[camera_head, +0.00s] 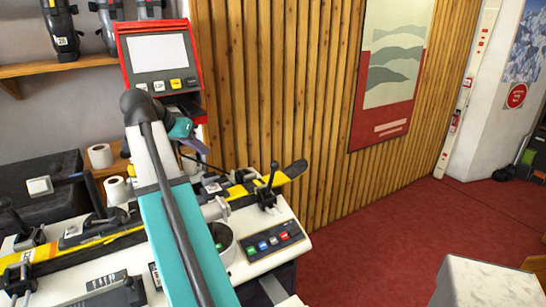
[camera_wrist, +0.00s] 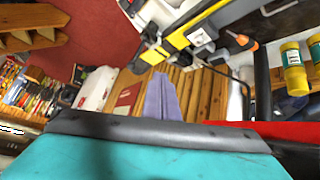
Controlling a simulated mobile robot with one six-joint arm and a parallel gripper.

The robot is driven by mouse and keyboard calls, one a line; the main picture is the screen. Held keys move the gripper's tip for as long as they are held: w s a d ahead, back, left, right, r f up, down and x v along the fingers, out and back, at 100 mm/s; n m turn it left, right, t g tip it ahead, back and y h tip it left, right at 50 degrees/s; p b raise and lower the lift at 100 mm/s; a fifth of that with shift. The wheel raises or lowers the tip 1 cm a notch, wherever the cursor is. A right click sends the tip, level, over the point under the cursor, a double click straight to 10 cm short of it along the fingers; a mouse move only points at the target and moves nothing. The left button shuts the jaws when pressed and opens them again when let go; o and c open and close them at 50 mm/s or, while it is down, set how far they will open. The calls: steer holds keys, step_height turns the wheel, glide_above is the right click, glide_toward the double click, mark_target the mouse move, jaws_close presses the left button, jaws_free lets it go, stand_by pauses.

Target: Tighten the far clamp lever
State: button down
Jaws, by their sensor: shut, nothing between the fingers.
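A black clamp lever (camera_head: 272,174) with a ball end stands upright at the right end of the bench, beside the yellow and black ski (camera_head: 240,190). More black clamp levers (camera_head: 14,214) show at the left end. I cannot tell for sure which one is the far clamp lever. My gripper (camera_head: 196,147) is in front of the red-framed machine, above and left of the right-hand lever and apart from it. Its purple-grey fingers (camera_wrist: 162,96) are shut and empty in the wrist view, where the ski (camera_wrist: 195,28) crosses above them. My arm hides the middle of the bench.
The white bench (camera_head: 285,251) has a panel of coloured buttons (camera_head: 272,242) at its right. A red-framed machine with a screen (camera_head: 158,52) stands behind my gripper. White rolls (camera_head: 100,155) sit at the left.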

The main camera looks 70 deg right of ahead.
steer(key=d+f+m+y+p, duration=0.1)
steer(key=d+m+y+p, duration=0.2)
steer(key=d, duration=1.2)
steer(key=s+d+f+m+y+p, duration=0.1)
steer(key=s+d+f+m+p, duration=0.1)
steer(key=s+d, duration=0.9)
steer(key=s, duration=0.4)
steer(key=shift+f+p, duration=0.15)
steer(key=shift+p, duration=0.15)
steer(key=shift+d+f, duration=0.15)
step_height(320, 180, down, 9)
steer(key=p, duration=0.5)
